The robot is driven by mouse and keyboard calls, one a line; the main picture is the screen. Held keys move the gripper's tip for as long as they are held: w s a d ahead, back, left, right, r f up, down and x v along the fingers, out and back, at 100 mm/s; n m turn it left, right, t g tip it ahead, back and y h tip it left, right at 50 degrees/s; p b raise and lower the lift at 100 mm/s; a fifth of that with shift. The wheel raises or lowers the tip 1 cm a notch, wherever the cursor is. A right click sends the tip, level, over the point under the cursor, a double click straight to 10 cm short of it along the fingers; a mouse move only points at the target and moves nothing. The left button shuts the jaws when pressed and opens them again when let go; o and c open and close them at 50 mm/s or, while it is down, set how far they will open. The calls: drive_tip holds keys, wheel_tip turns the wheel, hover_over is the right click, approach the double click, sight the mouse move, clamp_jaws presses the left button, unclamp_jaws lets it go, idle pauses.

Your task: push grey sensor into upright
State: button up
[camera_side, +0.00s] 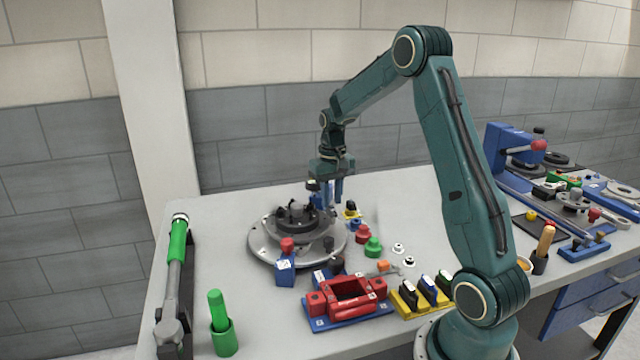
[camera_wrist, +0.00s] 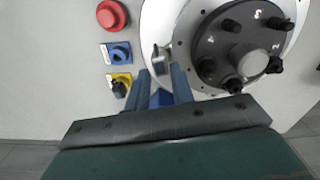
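My gripper (camera_side: 331,203) points down at the back right edge of the round grey chassis plate (camera_side: 262,250). In the wrist view its two blue fingers (camera_wrist: 160,68) stand apart. A small grey-and-dark piece (camera_wrist: 162,54), which looks like the grey sensor, shows in line with the gap at their tips, at the plate's left rim. I cannot tell whether the fingers touch it. A blue surface (camera_wrist: 160,98) shows between the fingers; I cannot tell if this is an upright. The plate carries a black hub (camera_wrist: 232,50) with numbered positions and several dark posts.
In the wrist view, a red knob (camera_wrist: 112,15), a blue piece (camera_wrist: 117,53) and a yellow-based piece (camera_wrist: 118,86) lie left of the fingers. In the side view, a red fixture (camera_side: 346,296) and a green cylinder in a holder (camera_side: 222,325) stand in front. Bare table shows at the back left.

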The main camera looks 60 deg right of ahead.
drive_tip(key=shift+r, duration=0.6)
drive_tip(key=shift+o, duration=0.5)
drive_tip(key=o, duration=0.5)
drive_tip(key=shift+c, duration=0.2)
drive_tip(key=shift+r, duration=2.25)
